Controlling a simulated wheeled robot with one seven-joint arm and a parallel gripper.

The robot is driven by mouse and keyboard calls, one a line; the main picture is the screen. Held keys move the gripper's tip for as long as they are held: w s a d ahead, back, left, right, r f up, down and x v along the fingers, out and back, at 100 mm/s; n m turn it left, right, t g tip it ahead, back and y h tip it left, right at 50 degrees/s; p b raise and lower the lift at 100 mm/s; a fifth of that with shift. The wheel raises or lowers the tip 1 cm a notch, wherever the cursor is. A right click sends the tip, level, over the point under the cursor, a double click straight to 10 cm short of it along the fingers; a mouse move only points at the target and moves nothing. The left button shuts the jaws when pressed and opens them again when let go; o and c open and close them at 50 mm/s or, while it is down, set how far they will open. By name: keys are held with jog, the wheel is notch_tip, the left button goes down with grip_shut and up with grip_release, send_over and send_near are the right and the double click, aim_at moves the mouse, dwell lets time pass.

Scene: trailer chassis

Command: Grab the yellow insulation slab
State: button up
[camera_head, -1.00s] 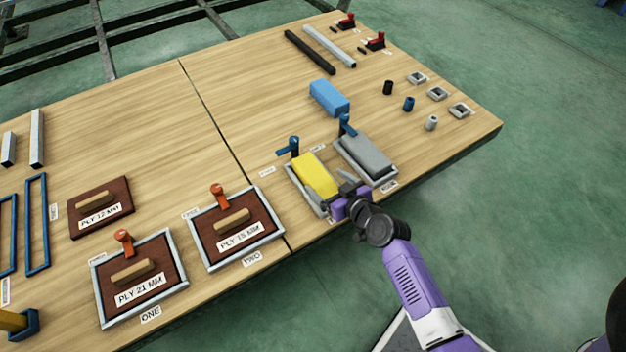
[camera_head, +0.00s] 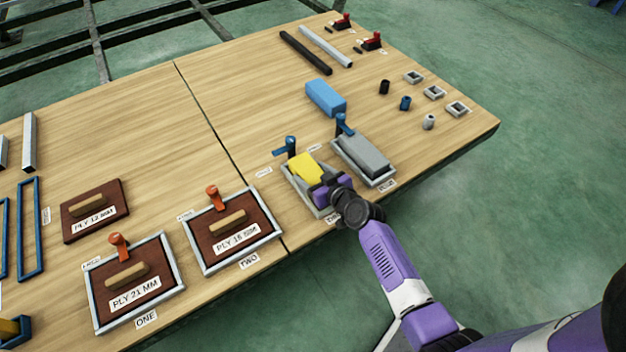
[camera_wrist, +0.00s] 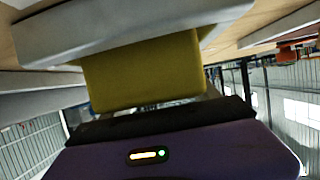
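The yellow insulation slab (camera_head: 306,167) lies in a grey metal tray (camera_head: 296,193) near the table's front edge, with a blue clamp (camera_head: 288,146) at its far end. My gripper (camera_head: 322,190) is over the near half of the slab and hides it in the head view. In the wrist view the slab (camera_wrist: 145,72) is close in front of the dark gripper edge (camera_wrist: 160,121), and the tray (camera_wrist: 130,30) shows at the top. I cannot tell whether the fingers touch the slab or how far apart they are.
A grey slab (camera_head: 364,153) in its own tray stands just right, with a blue clamp (camera_head: 343,125). A blue block (camera_head: 326,97) lies behind. A framed plywood panel (camera_head: 236,228) is to the left. Small tubes and square rings lie at the right edge.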

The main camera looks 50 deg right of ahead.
jog(key=c, duration=0.9)
jog(key=shift+c, duration=0.2)
jog(key=shift+r, duration=0.1)
